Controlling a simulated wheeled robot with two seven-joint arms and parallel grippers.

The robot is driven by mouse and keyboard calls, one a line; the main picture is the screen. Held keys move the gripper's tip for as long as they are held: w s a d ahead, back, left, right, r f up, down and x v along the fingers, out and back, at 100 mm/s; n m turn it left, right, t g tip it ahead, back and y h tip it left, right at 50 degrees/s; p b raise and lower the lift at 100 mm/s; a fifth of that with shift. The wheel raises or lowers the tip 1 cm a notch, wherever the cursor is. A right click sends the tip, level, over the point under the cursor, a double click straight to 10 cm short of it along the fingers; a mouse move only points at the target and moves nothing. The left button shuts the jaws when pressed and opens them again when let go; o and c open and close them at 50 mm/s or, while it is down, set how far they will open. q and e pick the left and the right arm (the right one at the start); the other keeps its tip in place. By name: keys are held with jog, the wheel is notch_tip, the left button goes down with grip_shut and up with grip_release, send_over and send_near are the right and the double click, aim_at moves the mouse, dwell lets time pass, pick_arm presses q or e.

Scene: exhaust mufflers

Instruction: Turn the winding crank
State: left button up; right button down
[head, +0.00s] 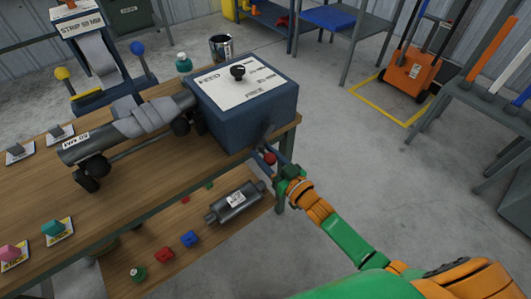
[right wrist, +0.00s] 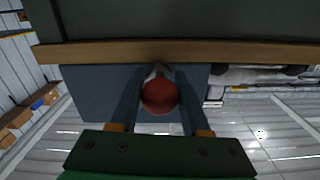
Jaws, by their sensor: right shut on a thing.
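The winding crank (head: 265,134) is on the front right side of a blue box (head: 236,120) at the table's right end. Its red ball knob (head: 270,158) hangs low beside the table edge. My right gripper (head: 276,163) is at this knob, with the green and orange arm reaching in from the lower right. In the right wrist view, the red knob (right wrist: 160,96) sits between the two dark fingers, and the gripper is shut on it. The crank's arm is mostly hidden behind the knob there. My left gripper is not in view.
A wooden table (head: 150,182) carries a wrapped muffler pipe (head: 140,120) on rollers, leading to the box. A lower shelf holds a grey muffler (head: 236,203) and small coloured parts. A metal rack (head: 490,105) stands at the right.

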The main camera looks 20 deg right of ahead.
jog(key=shift+a+r, duration=0.15)
jog(key=shift+r, duration=0.15)
